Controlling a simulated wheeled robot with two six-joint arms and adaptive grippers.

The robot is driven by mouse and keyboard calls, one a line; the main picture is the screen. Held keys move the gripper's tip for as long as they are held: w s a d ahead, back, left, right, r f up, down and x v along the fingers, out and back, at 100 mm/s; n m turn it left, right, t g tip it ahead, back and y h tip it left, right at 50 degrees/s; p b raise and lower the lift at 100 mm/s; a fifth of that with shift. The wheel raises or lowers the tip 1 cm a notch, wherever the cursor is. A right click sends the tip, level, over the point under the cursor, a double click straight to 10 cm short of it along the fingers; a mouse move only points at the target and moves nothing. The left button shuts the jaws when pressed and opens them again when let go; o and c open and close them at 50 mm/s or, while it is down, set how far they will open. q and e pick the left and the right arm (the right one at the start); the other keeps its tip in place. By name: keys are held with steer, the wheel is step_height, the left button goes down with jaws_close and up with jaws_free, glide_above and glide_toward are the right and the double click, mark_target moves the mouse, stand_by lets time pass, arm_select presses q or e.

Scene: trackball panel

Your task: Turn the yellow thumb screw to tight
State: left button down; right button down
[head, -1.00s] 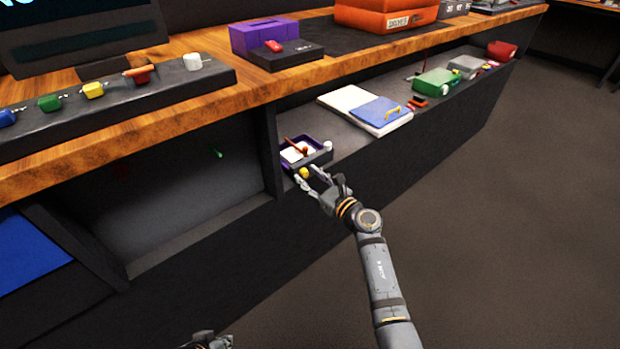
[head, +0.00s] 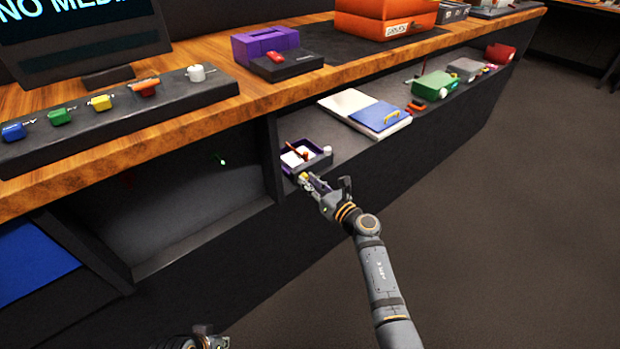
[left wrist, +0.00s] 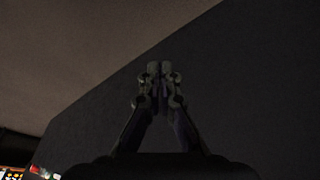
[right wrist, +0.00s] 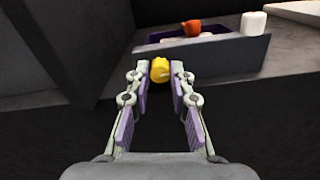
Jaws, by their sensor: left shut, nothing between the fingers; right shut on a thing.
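The yellow thumb screw (right wrist: 160,70) sits on the front face of a small dark panel box (right wrist: 215,60) on the lower shelf. My right gripper (right wrist: 160,75) is shut on the screw, with one finger on each side of it. In the head view, my right gripper (head: 306,182) covers most of the screw, and only a bit of yellow shows. I cannot tell the screw's turn angle. My left gripper (left wrist: 160,70) is shut and empty in the left wrist view, in front of a dark panel. In the head view, only part of my left gripper (head: 195,340) shows at the bottom edge.
The box bears a purple tray (head: 290,158) with an orange-red piece and a white knob (right wrist: 254,22). A white and blue binder (head: 365,110) lies to the right on the shelf. The wooden counter (head: 215,108) overhangs above. The floor at right is clear.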

arm_select(q)
steer(key=shift+g+y, duration=0.3)
steer(key=shift+g, duration=0.6)
steer(key=shift+s+a+r+p, duration=0.2)
steer(key=shift+r+p, duration=0.25)
steer(key=shift+r, duration=0.2)
steer(key=shift+s+a+r+p, duration=0.15)
steer(key=shift+a+r+p, duration=0.1)
steer(key=shift+r+p, duration=0.3)
steer(key=shift+s+a+r+p, duration=0.2)
steer(key=shift+r+p, duration=0.15)
steer(key=shift+r, duration=0.35)
arm_select(e)
steer(key=shift+m, duration=2)
steer(key=c, duration=1.2)
jaws_free()
steer(key=shift+o, duration=0.2)
steer(key=v, duration=1.2)
